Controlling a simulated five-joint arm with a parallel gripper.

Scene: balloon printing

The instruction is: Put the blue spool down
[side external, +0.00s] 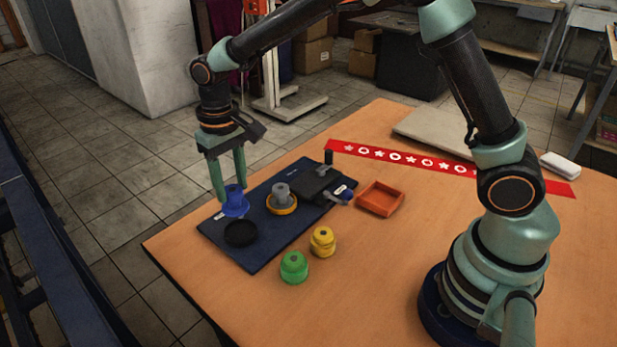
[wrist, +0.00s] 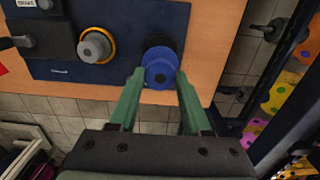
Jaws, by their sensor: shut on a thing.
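The blue spool (side external: 235,202) is between the green fingers of my gripper (side external: 230,188), over the left end of the dark blue mat (side external: 262,254). My gripper is shut on it. In the wrist view the blue spool (wrist: 160,68) sits between the fingertips of my gripper (wrist: 160,80). A black round disc (side external: 241,233) lies on the mat just in front of the spool in the side view. In the wrist view the black disc (wrist: 160,41) shows partly behind the spool. I cannot tell whether the spool touches the mat.
A grey spool (side external: 281,195) stands in a yellow ring on the mat. A dark device (side external: 318,184) is at the mat's far end. Green (side external: 294,267) and yellow (side external: 322,241) spools stand on the table beside an orange tray (side external: 380,199). The table edge is close by.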

